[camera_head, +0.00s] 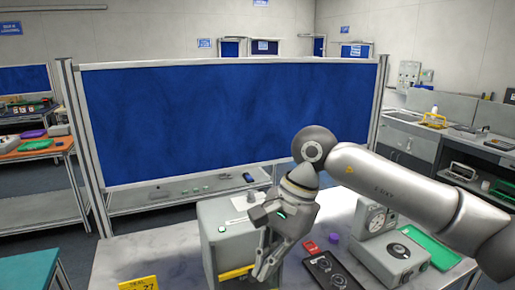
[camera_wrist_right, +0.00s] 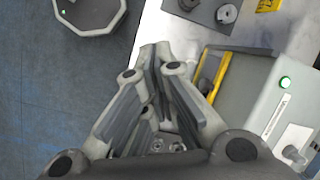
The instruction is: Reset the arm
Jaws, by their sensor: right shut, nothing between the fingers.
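My right arm (camera_head: 395,185) comes in from the right across the table. My right gripper (camera_head: 265,272) points down in front of a grey box-shaped machine (camera_head: 218,222) and hides part of its front. In the right wrist view, the fingers of my right gripper (camera_wrist_right: 158,62) are drawn together and hold nothing. My left gripper does not show in the head view.
Right of the gripper are a black tray (camera_head: 328,272), a red item (camera_head: 310,247), a grey device with dials (camera_head: 393,258) and a green tray (camera_head: 432,247). A yellow sign (camera_head: 138,284) is at the table's front left. A blue partition (camera_head: 230,120) stands behind. The table's left part is mostly clear.

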